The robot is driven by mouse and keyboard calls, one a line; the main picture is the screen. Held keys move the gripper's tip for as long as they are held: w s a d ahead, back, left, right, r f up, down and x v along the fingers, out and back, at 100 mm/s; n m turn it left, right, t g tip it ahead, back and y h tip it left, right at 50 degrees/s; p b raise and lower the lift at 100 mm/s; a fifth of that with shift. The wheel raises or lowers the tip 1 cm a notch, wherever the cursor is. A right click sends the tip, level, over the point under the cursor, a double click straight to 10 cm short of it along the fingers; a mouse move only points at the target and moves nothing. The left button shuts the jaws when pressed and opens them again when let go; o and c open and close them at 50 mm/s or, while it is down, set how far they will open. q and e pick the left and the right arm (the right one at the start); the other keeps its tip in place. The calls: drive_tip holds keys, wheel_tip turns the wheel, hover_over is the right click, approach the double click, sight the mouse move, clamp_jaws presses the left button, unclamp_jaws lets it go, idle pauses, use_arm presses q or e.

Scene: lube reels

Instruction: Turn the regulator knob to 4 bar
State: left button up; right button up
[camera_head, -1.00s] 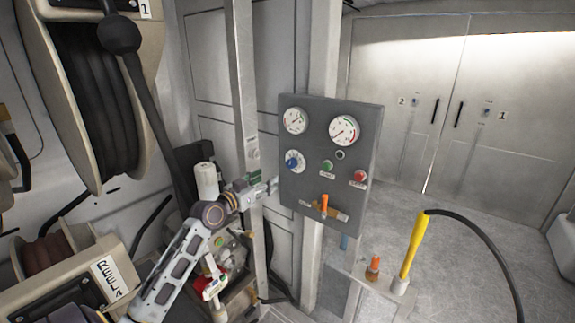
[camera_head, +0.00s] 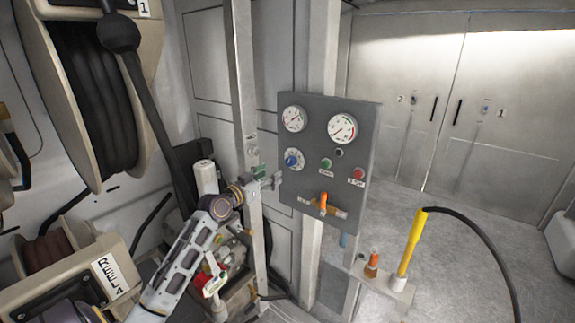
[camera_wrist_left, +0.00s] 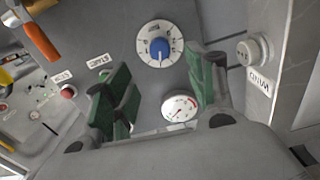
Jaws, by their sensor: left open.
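The blue regulator knob (camera_head: 291,160) sits on a round white dial on the left of the grey control panel (camera_head: 285,195). In the left wrist view the knob (camera_wrist_left: 159,48) is in front of the gripper, between the lines of its fingers; its scale numbers are too small to read. My left gripper (camera_head: 272,180) is just left of the panel, below and left of the knob. Its green-padded fingers (camera_wrist_left: 160,85) are open, empty and apart from the knob. Two gauges are above the knob, the left one (camera_head: 293,119) and the right one (camera_head: 342,128). My right gripper is not in view.
A green button (camera_head: 326,163), a red button (camera_head: 359,173) and an orange lever (camera_head: 323,203) are on the panel. A metal post (camera_head: 245,100) stands close behind my left gripper. A yellow-handled nozzle (camera_head: 411,243) stands at the lower right. Hose reels fill the left side.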

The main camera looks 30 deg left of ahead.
sight(288, 163)
use_arm(q)
drive_tip(key=shift+w+d, duration=0.15)
drive_tip(key=shift+w, duration=1.7)
drive_tip(key=shift+w+d, duration=0.15)
drive_tip(key=shift+w, duration=1.65)
drive_tip(key=shift+w+d, duration=0.1)
drive_tip(key=shift+w, duration=1.1)
drive_tip(key=shift+w+d+p, duration=0.1)
drive_tip(key=shift+w+p, duration=0.2)
drive_tip(key=shift+w, duration=0.45)
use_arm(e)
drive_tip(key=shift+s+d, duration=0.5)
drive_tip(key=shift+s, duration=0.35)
use_arm(q)
drive_tip(key=c, duration=1)
drive_tip(key=shift+c, duration=0.2)
